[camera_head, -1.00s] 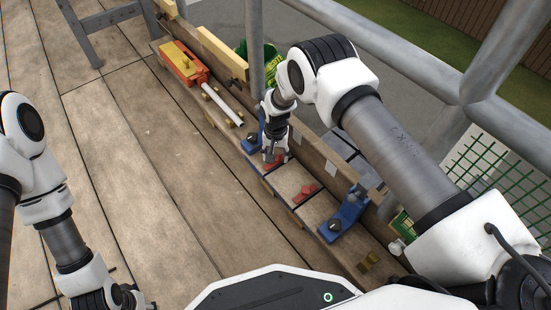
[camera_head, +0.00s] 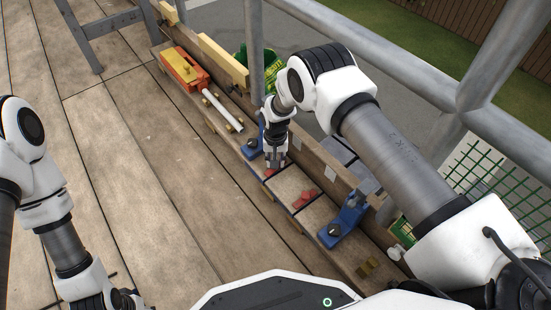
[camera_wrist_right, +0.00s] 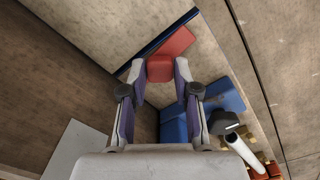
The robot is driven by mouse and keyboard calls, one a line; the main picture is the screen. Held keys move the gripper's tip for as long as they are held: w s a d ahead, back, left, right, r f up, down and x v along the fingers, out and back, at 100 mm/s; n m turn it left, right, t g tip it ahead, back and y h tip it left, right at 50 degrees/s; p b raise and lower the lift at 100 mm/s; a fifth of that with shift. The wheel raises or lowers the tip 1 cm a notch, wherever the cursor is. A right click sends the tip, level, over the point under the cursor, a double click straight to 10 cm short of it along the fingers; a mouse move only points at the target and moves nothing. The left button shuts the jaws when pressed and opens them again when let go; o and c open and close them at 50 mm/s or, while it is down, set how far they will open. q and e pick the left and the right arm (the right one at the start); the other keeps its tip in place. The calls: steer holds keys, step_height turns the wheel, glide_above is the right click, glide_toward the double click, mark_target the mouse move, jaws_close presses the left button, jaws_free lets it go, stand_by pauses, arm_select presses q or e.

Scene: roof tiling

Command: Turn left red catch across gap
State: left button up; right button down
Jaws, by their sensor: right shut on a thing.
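The left red catch (camera_head: 270,173) sits on a pale panel beside a dark blue-edged gap, partly hidden by my right gripper. In the right wrist view the red catch (camera_wrist_right: 172,43) has a raised block between my fingertips and a flat arm lying slantwise toward the blue-edged strip. My right gripper (camera_wrist_right: 160,68) points down and is shut on this block. In the head view my right gripper (camera_head: 277,162) stands over the catch. A second red catch (camera_head: 304,198) lies further right on the panel. My left gripper (camera_head: 127,299) is at the bottom left, cut off by the frame; its jaws are unclear.
Blue clamps with dark knobs stand on either side, one left (camera_head: 251,148) and one right (camera_head: 343,222). A wooden rail (camera_head: 340,178) runs behind the panel. An orange-and-yellow tool (camera_head: 184,66) and a white tube (camera_head: 222,109) lie further left. The deck in front is clear.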

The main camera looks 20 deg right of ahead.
steer(key=n+p, duration=0.1)
steer(key=n, duration=0.2)
steer(key=n+p, duration=0.1)
steer(key=n, duration=0.3)
steer(key=shift+n+p, duration=0.35)
steer(key=shift+n, duration=0.05)
steer(key=n, duration=0.4)
steer(key=shift+s+p, duration=0.1)
steer(key=shift+p, duration=0.25)
steer(key=shift+n, duration=2.2)
steer(key=c, duration=0.8)
jaws_free()
steer(key=shift+f, duration=0.1)
steer(key=shift+c, duration=0.2)
